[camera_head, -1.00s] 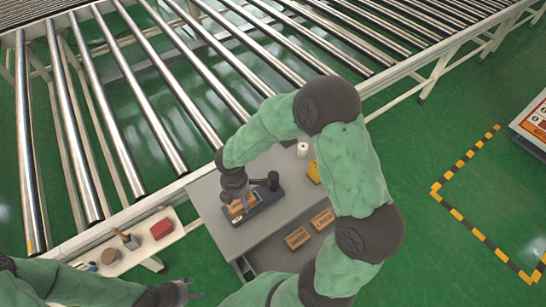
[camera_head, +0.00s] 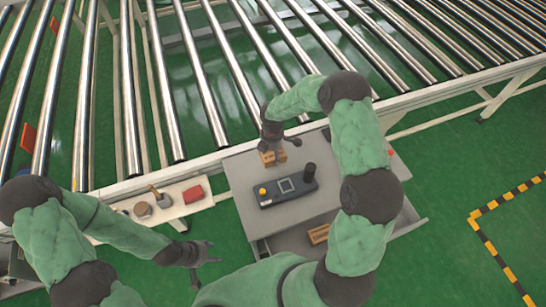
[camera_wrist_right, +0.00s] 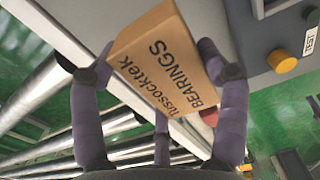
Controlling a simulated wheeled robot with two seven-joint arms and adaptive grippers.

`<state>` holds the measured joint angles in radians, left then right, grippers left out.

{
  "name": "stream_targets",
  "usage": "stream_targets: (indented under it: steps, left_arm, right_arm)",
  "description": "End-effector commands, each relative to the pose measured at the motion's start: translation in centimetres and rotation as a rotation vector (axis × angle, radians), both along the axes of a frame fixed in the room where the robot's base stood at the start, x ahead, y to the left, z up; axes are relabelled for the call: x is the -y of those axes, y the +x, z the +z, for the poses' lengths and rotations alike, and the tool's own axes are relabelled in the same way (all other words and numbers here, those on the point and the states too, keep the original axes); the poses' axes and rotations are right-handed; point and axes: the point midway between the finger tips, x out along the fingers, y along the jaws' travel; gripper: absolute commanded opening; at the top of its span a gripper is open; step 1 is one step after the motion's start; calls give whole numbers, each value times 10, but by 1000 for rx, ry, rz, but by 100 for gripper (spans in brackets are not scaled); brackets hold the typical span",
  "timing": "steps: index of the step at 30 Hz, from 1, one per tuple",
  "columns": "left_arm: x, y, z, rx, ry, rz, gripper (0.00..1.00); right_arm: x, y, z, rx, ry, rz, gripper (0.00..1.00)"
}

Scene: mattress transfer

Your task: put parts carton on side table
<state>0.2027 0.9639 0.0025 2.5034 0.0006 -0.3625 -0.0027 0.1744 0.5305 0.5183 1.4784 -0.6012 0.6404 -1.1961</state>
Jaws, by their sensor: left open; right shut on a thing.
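The parts carton (camera_head: 272,158), a small tan box, is held by my right gripper (camera_head: 273,143) near the far edge of the grey table (camera_head: 238,172). In the right wrist view the carton (camera_wrist_right: 160,70) reads "Tussocktek BEARINGS" and sits tilted between the fingers of the right gripper (camera_wrist_right: 160,85). A narrow white table (camera_head: 172,191) stands to the left of the grey one; I cannot tell which is the side table. My left gripper (camera_head: 208,254) is open and empty, in front of the white table.
A dark device (camera_head: 285,188) with a yellow button and black knob lies on the grey table. Another carton (camera_head: 319,234) is in the lower drawer. The white table holds a red box (camera_head: 193,194) and small items. A roller conveyor (camera_head: 200,90) runs behind.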

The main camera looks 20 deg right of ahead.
Motion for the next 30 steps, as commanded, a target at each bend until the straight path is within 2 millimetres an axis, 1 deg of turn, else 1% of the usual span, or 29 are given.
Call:
stream_targets:
  steps: [1,3,8,10,16,18,25,29,30]
  left_arm:
    - [0,0,-1,0,0,0,54]
    - [0,0,-2,0,0,0,54]
    - [0,0,-3,0,0,0,54]
    - [0,0,-4,0,0,0,54]
    - [0,0,-9,0,0,0,54]
    - [0,0,-9,0,0,0,54]
    - [0,0,-9,0,0,0,54]
    - [0,0,-12,0,0,0,54]
    - [0,0,-11,0,0,0,54]
  right_arm:
    - [2,4,-6,0,0,0,35]
    - [4,8,-10,1,0,0,35]
    - [7,12,-16,1,0,-1,35]
    - [8,15,-21,0,0,-1,35]
    - [8,15,-47,0,1,0,35]
    - [8,16,-50,2,0,0,35]
    - [8,15,-50,2,0,0,35]
    - [8,15,-54,1,0,0,35]
    - [8,15,-53,1,0,0,84]
